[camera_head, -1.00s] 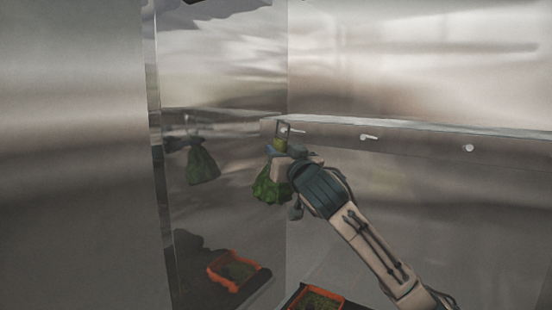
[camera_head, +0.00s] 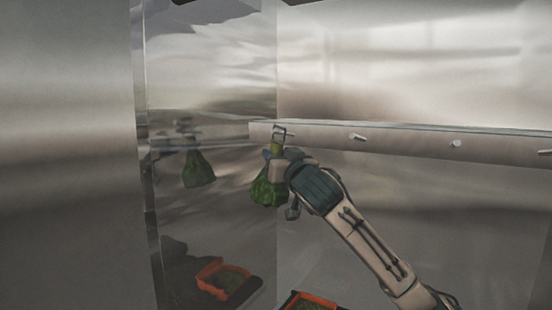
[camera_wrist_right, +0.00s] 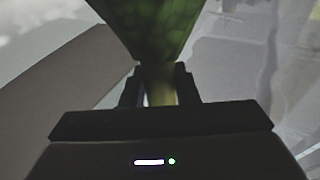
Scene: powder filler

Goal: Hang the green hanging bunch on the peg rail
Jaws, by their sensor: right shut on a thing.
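The green hanging bunch (camera_head: 266,189) hangs below my right gripper (camera_head: 275,156), which is shut on its stem. A small loop (camera_head: 279,134) at the top of the bunch is at the left end of the peg rail (camera_head: 320,139), overlapping the leftmost peg area. I cannot tell whether the loop is around a peg or just in front of it. In the right wrist view the bunch (camera_wrist_right: 158,28) fills the top middle, with its stem between the fingers (camera_wrist_right: 160,88). My left gripper is not in view.
More pegs (camera_head: 357,137) (camera_head: 455,143) stick out bare along the rail to the right. A shiny wall at the left mirrors the bunch and an orange crate. The orange crate (camera_head: 308,298) itself shows at the bottom edge. Steel walls close in the corner.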

